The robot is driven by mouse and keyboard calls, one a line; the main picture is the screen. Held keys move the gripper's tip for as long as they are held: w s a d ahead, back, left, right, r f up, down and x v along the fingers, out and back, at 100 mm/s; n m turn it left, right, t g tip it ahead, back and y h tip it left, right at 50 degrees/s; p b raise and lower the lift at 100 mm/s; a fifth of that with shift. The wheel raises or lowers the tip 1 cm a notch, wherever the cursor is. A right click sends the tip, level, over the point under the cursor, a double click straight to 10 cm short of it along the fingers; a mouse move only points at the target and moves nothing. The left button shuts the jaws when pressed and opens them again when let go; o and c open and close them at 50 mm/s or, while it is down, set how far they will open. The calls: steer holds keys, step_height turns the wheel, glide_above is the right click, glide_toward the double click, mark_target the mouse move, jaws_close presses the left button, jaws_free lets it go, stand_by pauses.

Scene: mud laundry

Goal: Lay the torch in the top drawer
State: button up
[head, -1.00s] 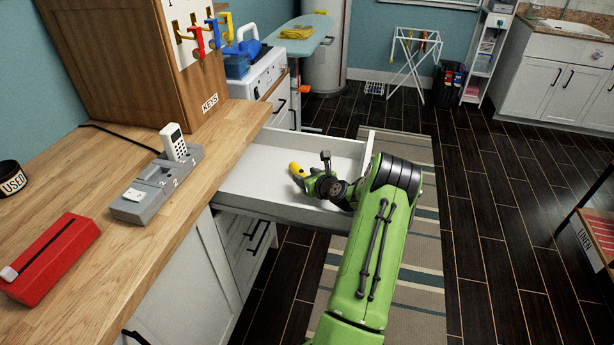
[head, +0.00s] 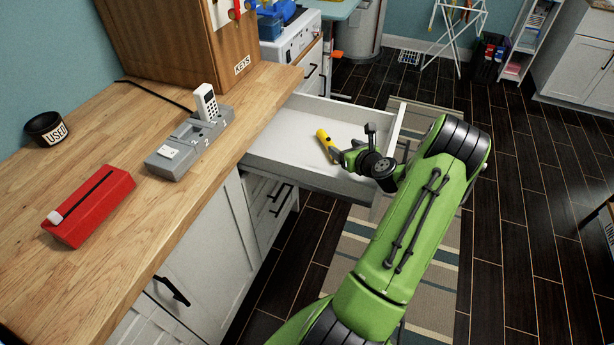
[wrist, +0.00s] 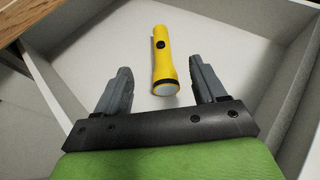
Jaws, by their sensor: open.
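The yellow torch (head: 326,144) lies in the open top drawer (head: 283,123), on its white floor. In the wrist view the torch (wrist: 163,62) lies ahead of and between my open fingers, with its pale end nearest me and a black button on top. My gripper (wrist: 161,88) is open and empty, with a clear gap on each side of the torch. In the head view my gripper (head: 342,158) is at the drawer, just right of the torch, and partly hidden by my wrist. The drawer (wrist: 100,48) walls rise on both sides in the wrist view.
The wooden counter (head: 120,150) holds a grey charging dock (head: 188,145) with a white handset, a red box (head: 88,208), a dark cup (head: 46,129) and the wooden key cabinet (head: 170,50). A striped rug (head: 395,270) lies below the drawer.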

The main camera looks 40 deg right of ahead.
steer(key=w+a+r+n+g+y, duration=0.15)
steer(key=a+r+n, duration=0.25)
steer(key=a+n, duration=0.4)
steer(key=w+a+r+n+g+y, duration=0.1)
steer(key=w+a+r+n+y, duration=0.1)
steer(key=a+r+n, duration=0.65)
steer(key=w+a+r+n+g+y, duration=0.15)
steer(key=a+n, duration=0.45)
steer(key=a, duration=0.6)
steer(key=s+a+r+n+g, duration=0.2)
steer(key=s+a+r+n, duration=0.1)
steer(key=s+a+n, duration=0.55)
steer(key=s+a+r+n, duration=0.1)
steer(key=s+a+n, duration=0.1)
steer(key=s+n, duration=0.2)
steer(key=s+a+n, duration=0.3)
steer(key=s+n, duration=0.2)
steer(key=s, duration=0.4)
steer(key=shift+s+r+g, duration=0.2)
steer(key=shift+r+g, duration=0.15)
steer(key=shift+g, duration=0.05)
steer(key=shift+a, duration=0.1)
